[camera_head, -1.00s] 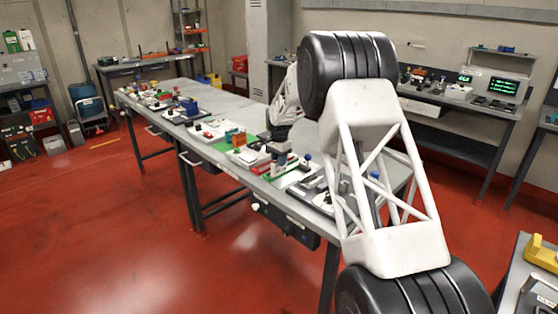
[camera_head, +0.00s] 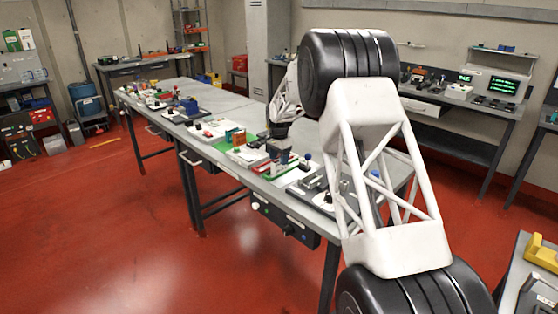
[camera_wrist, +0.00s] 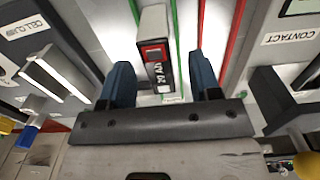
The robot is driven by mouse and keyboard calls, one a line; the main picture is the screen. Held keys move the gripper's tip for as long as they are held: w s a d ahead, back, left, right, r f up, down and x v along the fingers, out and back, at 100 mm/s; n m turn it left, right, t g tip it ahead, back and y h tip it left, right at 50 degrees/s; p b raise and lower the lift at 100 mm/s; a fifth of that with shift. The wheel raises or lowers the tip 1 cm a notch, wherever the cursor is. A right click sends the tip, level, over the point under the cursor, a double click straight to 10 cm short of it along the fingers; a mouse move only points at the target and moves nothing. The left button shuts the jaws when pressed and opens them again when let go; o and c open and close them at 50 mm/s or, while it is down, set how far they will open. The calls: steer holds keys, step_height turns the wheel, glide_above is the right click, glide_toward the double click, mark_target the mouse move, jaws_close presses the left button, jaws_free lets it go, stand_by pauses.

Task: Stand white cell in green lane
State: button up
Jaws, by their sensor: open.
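My gripper (camera_wrist: 163,82) is open, its two blue fingers pointing away from the camera in the wrist view. A white cell (camera_wrist: 153,25) with a dark and red label reading "20 Ah" is between the fingers. There is a gap on each side, the wider one towards the right finger. The cell sits between two thin green strips, which edge the green lane (camera_wrist: 171,97). I cannot tell whether its base rests fully on the floor of the lane. In the head view my gripper (camera_head: 279,148) is over the bench; the cell is too small to make out there.
Red strips (camera_wrist: 235,42) run right of the green ones. A label reading "CONTACT" (camera_wrist: 290,37) and a dark block are at right. A pale metal bracket (camera_wrist: 62,78) stands left of the fingers. The long grey bench (camera_head: 225,105) carries several fixtures either side of my gripper.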

steer(key=shift+r, duration=3.4)
steer(key=shift+s+d+r, duration=0.2)
steer(key=shift+s+r, duration=0.1)
steer(key=shift+r, duration=0.05)
steer(key=s+d+r+n, duration=0.1)
steer(key=s+d+r, duration=0.4)
steer(key=s, duration=0.5)
steer(key=s+d+r+n+t, duration=0.15)
steer(key=s+d+r, duration=0.35)
steer(key=s, duration=0.6)
steer(key=s+d+r+n, duration=0.2)
steer(key=s+d+r, duration=0.1)
steer(key=s+r, duration=0.55)
steer(key=s+d+f+n, duration=0.1)
steer(key=s+d+f, duration=0.1)
steer(key=s, duration=1.1)
steer(key=s+d+f+n, duration=0.2)
steer(key=s+f, duration=0.1)
steer(key=s, duration=1)
steer(key=s+d+f+n+t, duration=0.1)
steer(key=s+d+f, duration=0.1)
steer(key=s, duration=1.1)
steer(key=shift+s+d+f, duration=0.2)
steer(key=shift+d+f, duration=0.05)
steer(key=shift+f, duration=0.45)
